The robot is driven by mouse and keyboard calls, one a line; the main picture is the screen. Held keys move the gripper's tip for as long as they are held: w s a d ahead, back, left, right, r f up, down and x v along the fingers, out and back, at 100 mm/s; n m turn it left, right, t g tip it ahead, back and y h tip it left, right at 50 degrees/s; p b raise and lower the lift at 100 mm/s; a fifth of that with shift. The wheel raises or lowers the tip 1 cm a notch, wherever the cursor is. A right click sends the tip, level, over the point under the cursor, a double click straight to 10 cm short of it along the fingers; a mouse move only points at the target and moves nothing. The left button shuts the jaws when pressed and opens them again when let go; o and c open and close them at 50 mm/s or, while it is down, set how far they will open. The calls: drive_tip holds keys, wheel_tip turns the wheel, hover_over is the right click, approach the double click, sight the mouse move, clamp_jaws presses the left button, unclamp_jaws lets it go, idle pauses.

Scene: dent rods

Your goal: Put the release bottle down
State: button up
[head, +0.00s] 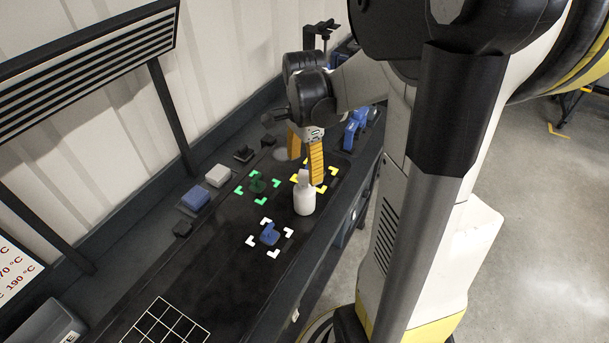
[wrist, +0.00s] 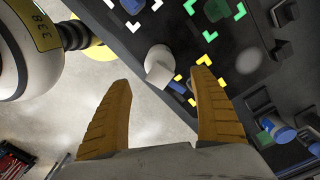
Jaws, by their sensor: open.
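The white release bottle (head: 304,198) stands upright on the dark bench top, beside the yellow corner marks (head: 323,178) and seemingly outside them. In the wrist view the bottle (wrist: 159,57) shows from above, with its pale angular top towards me. My gripper (head: 306,171) is open, its orange fingers spread apart around the height of the bottle's top. In the wrist view the gripper (wrist: 162,78) shows a clear gap between the fingers, with the bottle top near the line of the fingertips. I see no finger pressing on the bottle.
White corner marks (head: 273,254) surround a blue piece (head: 269,236). Green corner marks (head: 240,189) surround a dark green piece (head: 257,185). A blue block (head: 195,198) and a white block (head: 218,176) stand along the wall side. A blue tool (head: 354,128) stands behind my gripper.

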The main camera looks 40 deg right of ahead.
drive_tip(key=shift+r, duration=0.55)
drive_tip(key=shift+a+r, duration=0.25)
drive_tip(key=shift+r, duration=0.05)
drive_tip(key=s+a+r+n+t, duration=0.2)
drive_tip(key=a+r+n+t, duration=0.1)
drive_tip(key=a+n, duration=0.6)
drive_tip(key=s+a+r+n+t, duration=0.3)
drive_tip(key=a+r+n+t, duration=0.1)
drive_tip(key=a+n, duration=0.6)
drive_tip(key=shift+s+a+n, duration=0.15)
drive_tip(key=shift+a+n, duration=0.1)
drive_tip(key=shift+n, duration=0.35)
drive_tip(key=shift+r, duration=0.1)
